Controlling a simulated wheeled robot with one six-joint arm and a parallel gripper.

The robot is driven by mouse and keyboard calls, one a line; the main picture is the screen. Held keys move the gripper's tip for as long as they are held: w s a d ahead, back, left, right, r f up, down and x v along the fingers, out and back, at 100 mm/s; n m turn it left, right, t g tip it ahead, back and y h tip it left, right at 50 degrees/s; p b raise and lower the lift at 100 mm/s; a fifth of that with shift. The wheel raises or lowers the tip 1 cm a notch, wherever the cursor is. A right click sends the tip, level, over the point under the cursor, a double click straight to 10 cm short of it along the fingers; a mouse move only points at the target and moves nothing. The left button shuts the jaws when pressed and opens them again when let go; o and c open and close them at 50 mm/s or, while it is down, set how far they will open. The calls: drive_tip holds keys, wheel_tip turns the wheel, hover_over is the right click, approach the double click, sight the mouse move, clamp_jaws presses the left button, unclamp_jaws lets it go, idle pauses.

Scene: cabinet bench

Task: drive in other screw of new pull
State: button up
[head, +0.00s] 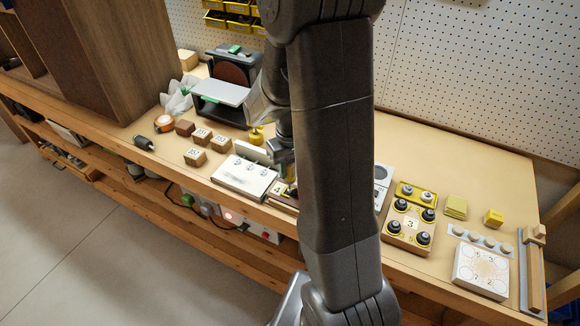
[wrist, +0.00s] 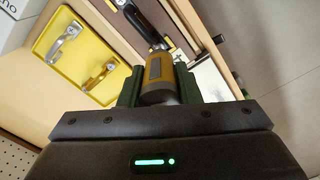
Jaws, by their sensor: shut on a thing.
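My gripper (wrist: 160,82) is shut on a yellow and grey driver (wrist: 158,70) in the wrist view, with a green finger on each side. I cannot tell whether the tip touches a screw; no screw is clear. In the head view my arm hides most of the work spot; a small part of a piece by the label "4" (head: 278,188) shows.
A white board (head: 243,178), small wooden blocks (head: 195,157) and a dark cylindrical tool (head: 143,142) lie left of my arm. A block with black knobs (head: 410,225) and a white dial board (head: 481,270) stand right. A tall brown cabinet (head: 105,55) stands far left. The back right bench is clear.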

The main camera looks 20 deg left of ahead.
drive_tip(key=shift+f+b, duration=0.65)
drive_tip(key=shift+b, duration=0.1)
idle(2.5)
drive_tip(key=shift+r, duration=0.1)
idle(0.3)
drive_tip(key=shift+r+p, duration=2.3)
drive_tip(key=shift+r, duration=0.7)
drive_tip(key=shift+f, duration=0.1)
